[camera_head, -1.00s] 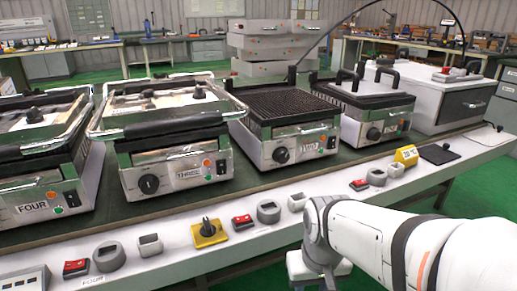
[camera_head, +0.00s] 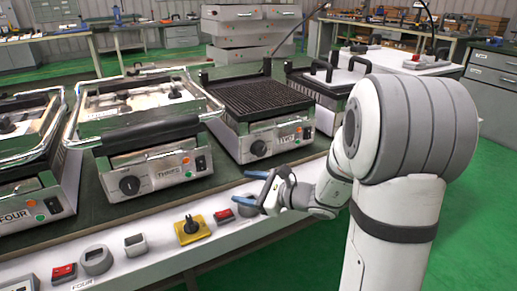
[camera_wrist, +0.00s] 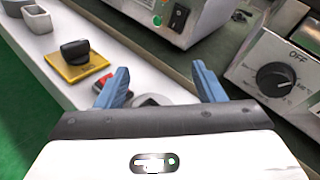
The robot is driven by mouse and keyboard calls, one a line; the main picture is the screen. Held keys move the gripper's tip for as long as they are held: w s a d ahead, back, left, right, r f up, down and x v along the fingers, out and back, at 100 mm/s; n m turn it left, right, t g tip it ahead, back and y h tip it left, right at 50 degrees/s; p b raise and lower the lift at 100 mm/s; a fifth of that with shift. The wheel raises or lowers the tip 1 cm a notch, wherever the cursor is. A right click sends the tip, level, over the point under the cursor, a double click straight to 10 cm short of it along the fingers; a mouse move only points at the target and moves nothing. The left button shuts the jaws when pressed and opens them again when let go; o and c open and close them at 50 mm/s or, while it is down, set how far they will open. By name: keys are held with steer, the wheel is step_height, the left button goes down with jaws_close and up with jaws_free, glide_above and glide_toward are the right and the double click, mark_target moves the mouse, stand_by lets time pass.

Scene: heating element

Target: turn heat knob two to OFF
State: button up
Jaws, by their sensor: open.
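The grill labelled TWO (camera_head: 265,125) has a dark ribbed plate, and its black round heat knob (camera_head: 258,148) is on the front panel. In the wrist view the heat knob (camera_wrist: 273,79) shows at the right, with OFF printed above its dial. My gripper (camera_head: 250,189) has blue fingers, spread apart and empty. It is above the front ledge, in front of and below the grill, apart from the knob. In the wrist view the gripper (camera_wrist: 160,72) has the knob to the right of its fingers.
The grill THREE (camera_head: 150,145) stands left of grill TWO. On the white ledge are a yellow plate (camera_head: 178,237) with a black knob, red switches (camera_head: 223,216) and grey sockets.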

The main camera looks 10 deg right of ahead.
mark_target(262, 151)
steer(key=w+d+m+t+h, duration=0.1)
steer(key=w+d+m+t, duration=0.1)
steer(key=d+m, duration=0.1)
steer(key=w+d+m+t+h, duration=0.2)
steer(key=w+d+m, duration=0.1)
steer(key=d, duration=0.1)
steer(key=w+d+m+t+h+p, duration=0.1)
steer(key=w+d+m+t+h, duration=0.1)
steer(key=d+m, duration=0.1)
steer(key=shift+w+d+r+t, duration=0.1)
steer(key=shift+w+d+t, duration=0.15)
steer(key=shift+w+t, duration=0.05)
steer(key=shift+w, duration=0.35)
steer(key=b+x, duration=0.2)
steer(key=x, duration=0.5)
